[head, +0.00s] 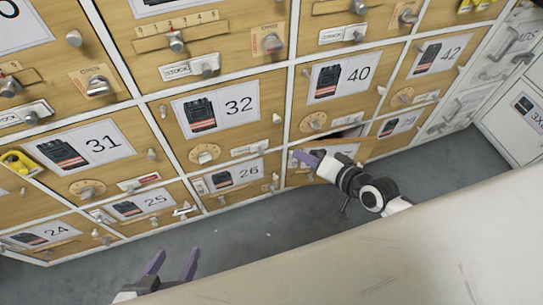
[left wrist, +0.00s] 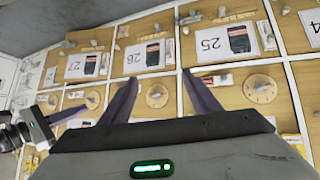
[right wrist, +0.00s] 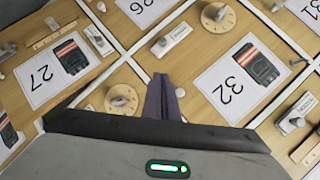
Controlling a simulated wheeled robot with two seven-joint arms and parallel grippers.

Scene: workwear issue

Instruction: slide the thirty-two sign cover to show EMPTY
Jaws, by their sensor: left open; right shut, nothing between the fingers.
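Below the label are a round dial (head: 205,153) and a small pale sign with a cover (head: 249,148). In the right wrist view the sign (right wrist: 172,40) shows white with a knob at its side; its word is not clearly readable. My right gripper (head: 302,157) is shut and empty, to the right of the sign in the head view. Its fingertips (right wrist: 163,78) appear near the sign but apart from it. My left gripper (head: 172,262) is open and empty, low in front of the cabinet.
A panel below compartment 40 (head: 358,74) stands ajar, partly behind my right gripper. Neighbouring fronts carry similar dials, knobs and signs; the sign under 31 (head: 139,182) shows red. Grey floor (head: 240,240) lies clear before the cabinet. A pale surface (head: 400,260) fills the lower right.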

